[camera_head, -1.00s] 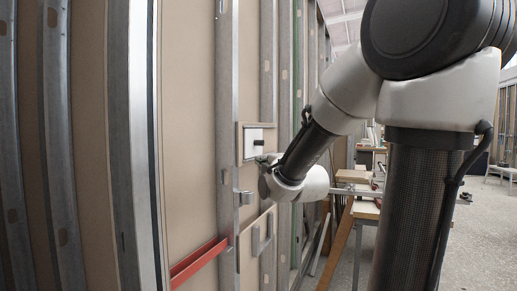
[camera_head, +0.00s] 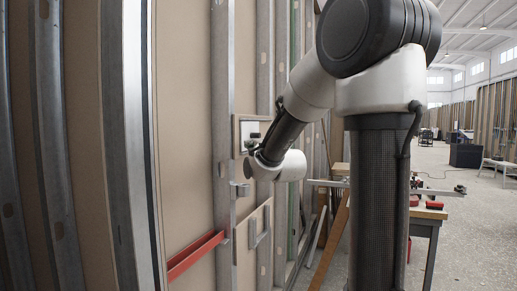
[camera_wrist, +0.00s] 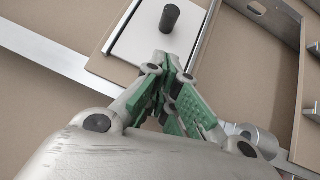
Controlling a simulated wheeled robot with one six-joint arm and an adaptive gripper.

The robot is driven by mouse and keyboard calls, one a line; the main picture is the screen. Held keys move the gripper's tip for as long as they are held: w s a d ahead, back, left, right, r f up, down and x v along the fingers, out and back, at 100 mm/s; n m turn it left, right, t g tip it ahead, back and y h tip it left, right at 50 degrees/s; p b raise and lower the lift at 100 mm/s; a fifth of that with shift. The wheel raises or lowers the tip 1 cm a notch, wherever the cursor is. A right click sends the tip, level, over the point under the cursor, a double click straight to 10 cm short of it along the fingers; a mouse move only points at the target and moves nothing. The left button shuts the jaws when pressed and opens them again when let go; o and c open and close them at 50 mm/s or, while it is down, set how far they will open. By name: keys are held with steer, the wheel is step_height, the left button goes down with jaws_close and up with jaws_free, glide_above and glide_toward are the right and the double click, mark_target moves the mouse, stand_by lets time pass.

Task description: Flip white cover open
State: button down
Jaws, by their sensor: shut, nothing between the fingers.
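The white cover (camera_head: 245,131) is a small pale plate with a dark knob, set in a beige framed panel on the wall. In the wrist view the white cover (camera_wrist: 139,39) fills the top middle, and its black cylindrical knob (camera_wrist: 170,17) sticks out. My gripper (camera_wrist: 168,62) has green finger pads and is shut and empty. Its tips lie just below the knob in the picture, over the lower part of the cover. Whether they touch it, I cannot tell. In the head view my wrist partly hides the gripper (camera_head: 252,145) beside the panel's lower edge.
Metal studs (camera_head: 222,100) run up the beige wall. A metal bracket (camera_head: 240,189), a grey handle (camera_head: 260,226) on a lower panel and a red channel (camera_head: 195,255) stick out below. A workbench (camera_head: 428,214) stands to the right, with open floor beyond.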

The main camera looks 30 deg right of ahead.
mark_target(250, 137)
steer(key=w+d, duration=0.2)
steer(key=w, duration=0.1)
steer(key=w+d+r, duration=0.1)
steer(key=w, duration=0.1)
steer(key=shift+d+r, duration=0.1)
steer(key=shift+d, duration=0.1)
steer(key=shift+w+d, duration=0.1)
steer(key=w+d, duration=1)
steer(key=d, duration=0.3)
steer(key=shift+w, duration=0.15)
steer(key=shift+d, duration=0.1)
